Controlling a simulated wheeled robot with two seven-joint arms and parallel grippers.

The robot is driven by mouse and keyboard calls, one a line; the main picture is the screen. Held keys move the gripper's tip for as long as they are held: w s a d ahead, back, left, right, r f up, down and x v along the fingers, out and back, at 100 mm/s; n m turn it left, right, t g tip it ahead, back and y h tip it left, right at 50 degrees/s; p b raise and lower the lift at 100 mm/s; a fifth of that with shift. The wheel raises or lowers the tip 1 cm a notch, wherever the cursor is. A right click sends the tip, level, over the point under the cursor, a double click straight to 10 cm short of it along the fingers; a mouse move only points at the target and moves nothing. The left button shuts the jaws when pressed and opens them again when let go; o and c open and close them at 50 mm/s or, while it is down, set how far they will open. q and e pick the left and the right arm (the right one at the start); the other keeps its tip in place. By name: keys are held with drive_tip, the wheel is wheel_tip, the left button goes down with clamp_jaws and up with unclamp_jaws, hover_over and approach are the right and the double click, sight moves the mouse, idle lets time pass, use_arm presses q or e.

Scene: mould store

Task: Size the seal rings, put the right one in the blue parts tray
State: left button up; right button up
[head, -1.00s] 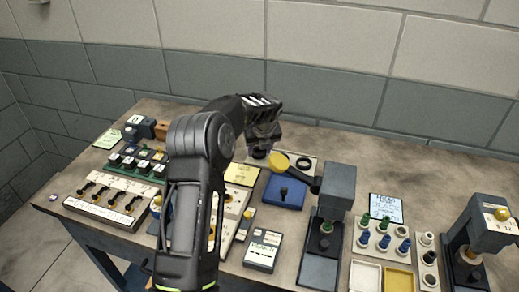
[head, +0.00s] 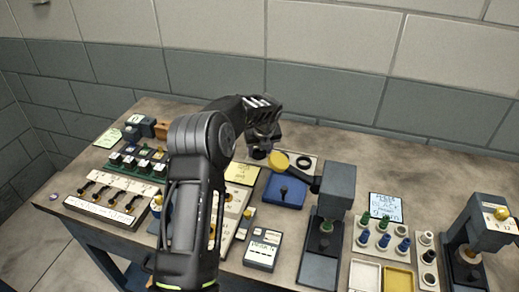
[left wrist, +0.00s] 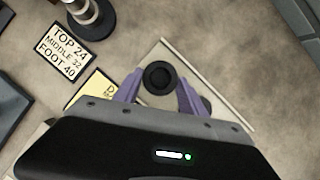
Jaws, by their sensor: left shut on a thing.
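My left gripper (head: 260,152) is over the back middle of the bench, beside a pale board (head: 312,158). In the left wrist view its purple fingers (left wrist: 160,88) are shut on a black seal ring (left wrist: 160,78); its height above the board is hard to tell. Another dark ring (head: 304,162) lies on the board; a dark shape behind the right finger may be the same one. A stepped post (left wrist: 92,14) stands by a card (left wrist: 68,52) reading TOP 24, MIDDLE 32, FOOT 40. A blue tray-like thing (head: 294,202) with a dark upright piece lies nearby. My right gripper is out of view.
A grey press (head: 338,190) with a yellow-ended lever (head: 278,160) stands close right of my gripper. A second press (head: 480,230), pegs and small trays (head: 398,280) are further right. Several racks and blocks (head: 136,160) fill the left. Bare bench lies behind.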

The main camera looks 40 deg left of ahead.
use_arm(q)
drive_tip(key=o, duration=1.5)
drive_tip(key=shift+o, duration=0.8)
drive_tip(key=shift+o, duration=1.4)
drive_tip(key=shift+r, duration=0.1)
drive_tip(key=shift+r+p, duration=2)
drive_tip(key=shift+r, duration=1.65)
